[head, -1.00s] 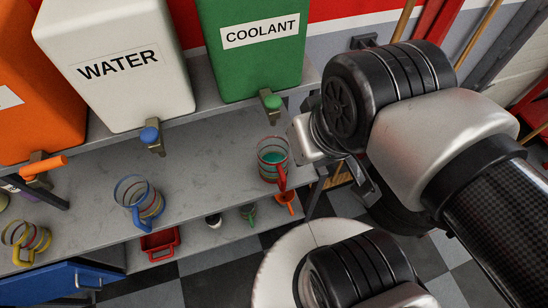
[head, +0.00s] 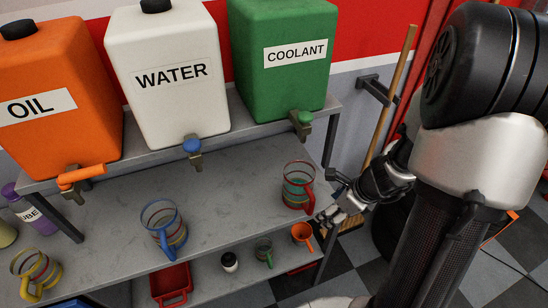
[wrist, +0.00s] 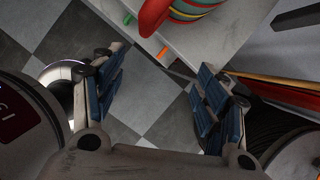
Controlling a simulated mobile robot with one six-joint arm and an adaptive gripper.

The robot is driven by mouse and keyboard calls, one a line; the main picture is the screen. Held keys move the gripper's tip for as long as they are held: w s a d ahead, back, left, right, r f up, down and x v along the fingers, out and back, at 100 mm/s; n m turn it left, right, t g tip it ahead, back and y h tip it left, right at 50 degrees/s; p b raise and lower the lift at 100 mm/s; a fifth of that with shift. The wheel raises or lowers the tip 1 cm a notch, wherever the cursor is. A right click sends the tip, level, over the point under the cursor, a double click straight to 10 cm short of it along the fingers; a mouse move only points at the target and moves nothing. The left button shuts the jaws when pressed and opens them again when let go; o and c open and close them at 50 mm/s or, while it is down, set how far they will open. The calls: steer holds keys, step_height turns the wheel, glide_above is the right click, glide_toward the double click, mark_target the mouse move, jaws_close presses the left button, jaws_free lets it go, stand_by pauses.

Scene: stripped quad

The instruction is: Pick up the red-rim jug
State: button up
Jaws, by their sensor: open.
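The red-rim jug (head: 298,187) stands upright near the right end of the grey lower shelf. It is clear with coloured bands, holds teal liquid, and its red handle faces front right. In the wrist view, part of the red-rim jug (wrist: 190,10) is cut off by the top edge. My gripper (head: 328,214) is just right of the jug, beside its handle, and looks apart from it. In the wrist view my gripper (wrist: 163,65) is open and empty, its blue-padded fingers spread over the checkered floor, with the jug beyond them.
A blue-rim jug (head: 162,229) and a yellow-rim jug (head: 36,274) stand left on the lower shelf (head: 225,205). The coolant tank (head: 283,60) and its tap (head: 303,119) are above and behind the red-rim jug. A broom handle (head: 391,95) is behind my arm.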

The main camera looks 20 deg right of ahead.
mark_target(302, 188)
steer(key=shift+o, duration=0.7)
steer(key=shift+s+d+f+m, duration=0.15)
steer(key=shift+f+m, duration=0.15)
steer(key=shift+f, duration=0.1)
steer(key=shift+s+d+f+m, duration=0.15)
steer(key=shift+f+m, duration=0.15)
steer(key=shift+f, duration=0.1)
steer(key=shift+o, duration=0.6)
steer(key=shift+w+f, duration=0.1)
steer(key=shift+w, duration=0.05)
steer(key=shift+o, duration=1.4)
steer(key=w+a, duration=0.1)
steer(key=w, duration=0.1)
steer(key=w+a, duration=0.1)
steer(key=w, duration=0.3)
steer(key=shift+w+a, duration=0.15)
steer(key=shift+a, duration=0.25)
steer(key=w, duration=0.1)
steer(key=w+a, duration=0.1)
steer(key=w, duration=0.1)
steer(key=w+a, duration=0.1)
steer(key=shift+w+a+p, duration=0.1)
steer(key=shift+w+p, duration=0.15)
steer(key=shift+p, duration=0.1)
steer(key=shift+f+b, duration=0.5)
steer(key=shift+f, duration=0.05)
